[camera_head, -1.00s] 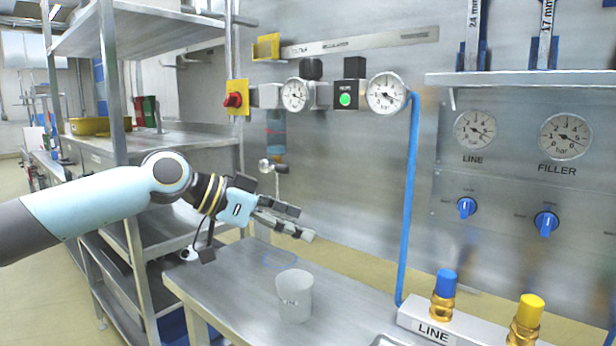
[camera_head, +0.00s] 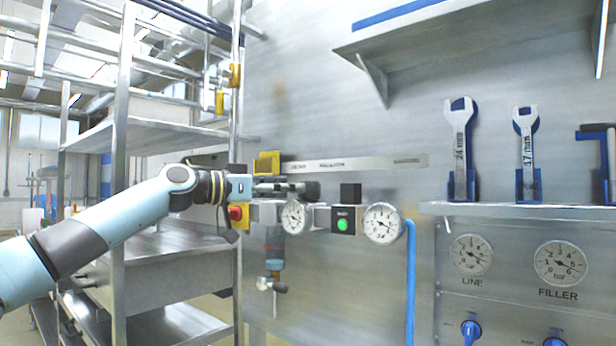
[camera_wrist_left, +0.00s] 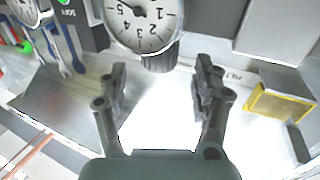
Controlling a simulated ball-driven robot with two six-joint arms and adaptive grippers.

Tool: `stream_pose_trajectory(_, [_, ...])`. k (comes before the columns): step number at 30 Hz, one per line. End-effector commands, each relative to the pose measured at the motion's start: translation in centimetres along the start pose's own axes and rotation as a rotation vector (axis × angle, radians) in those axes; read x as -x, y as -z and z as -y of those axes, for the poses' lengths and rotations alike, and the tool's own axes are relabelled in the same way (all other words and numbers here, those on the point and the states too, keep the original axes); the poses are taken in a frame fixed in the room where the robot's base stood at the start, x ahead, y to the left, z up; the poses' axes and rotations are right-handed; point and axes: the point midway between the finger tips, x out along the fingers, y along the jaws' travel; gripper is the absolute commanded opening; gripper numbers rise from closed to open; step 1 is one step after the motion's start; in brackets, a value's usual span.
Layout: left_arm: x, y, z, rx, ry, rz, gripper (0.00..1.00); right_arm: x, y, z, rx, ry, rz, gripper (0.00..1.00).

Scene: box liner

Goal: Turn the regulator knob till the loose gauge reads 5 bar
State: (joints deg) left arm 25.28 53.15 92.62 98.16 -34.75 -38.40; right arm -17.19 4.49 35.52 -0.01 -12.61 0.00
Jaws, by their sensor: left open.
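The black regulator knob (camera_head: 313,190) sits above the small round gauge (camera_head: 295,216) on the wall unit. In the left wrist view the knob (camera_wrist_left: 160,62) shows beyond the fingertips, below that gauge's white dial (camera_wrist_left: 145,22). My left gripper (camera_head: 288,187) is level with the knob and just left of it. In the wrist view the left gripper (camera_wrist_left: 161,85) is open and empty, its two fingers spread apart. A second gauge (camera_head: 383,223) stands to the right at the blue hose. I cannot tell which gauge is the loose one, or its exact reading. My right gripper is not in view.
A black block with a green button (camera_head: 343,224) stands between the two gauges. A yellow bracket (camera_head: 267,163) and a red knob (camera_head: 236,212) are close to my left wrist. The LINE gauge (camera_head: 472,254), FILLER gauge (camera_head: 560,263) and wrenches (camera_head: 459,150) are farther right.

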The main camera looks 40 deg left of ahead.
Motion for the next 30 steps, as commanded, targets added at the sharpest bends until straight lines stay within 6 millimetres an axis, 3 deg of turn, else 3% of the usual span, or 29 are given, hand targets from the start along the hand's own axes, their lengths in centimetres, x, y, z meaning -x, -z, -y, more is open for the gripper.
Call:
stream_pose_trajectory(1, [-0.9,0.6,-0.1,0.007,-0.001,-0.007,0.67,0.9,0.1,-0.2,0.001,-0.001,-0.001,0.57])
stream_pose_trajectory(9, [-4.7,0.2,0.0,0.003,0.000,-0.002,0.67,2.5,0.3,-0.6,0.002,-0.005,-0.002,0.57])
stream_pose_trajectory(21, [-5.6,-0.1,0.0,0.000,0.001,0.002,0.67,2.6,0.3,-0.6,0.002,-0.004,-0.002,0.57])
stream_pose_trajectory(30, [-5.5,-0.1,0.0,0.000,0.000,0.001,0.29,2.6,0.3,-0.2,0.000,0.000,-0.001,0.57])
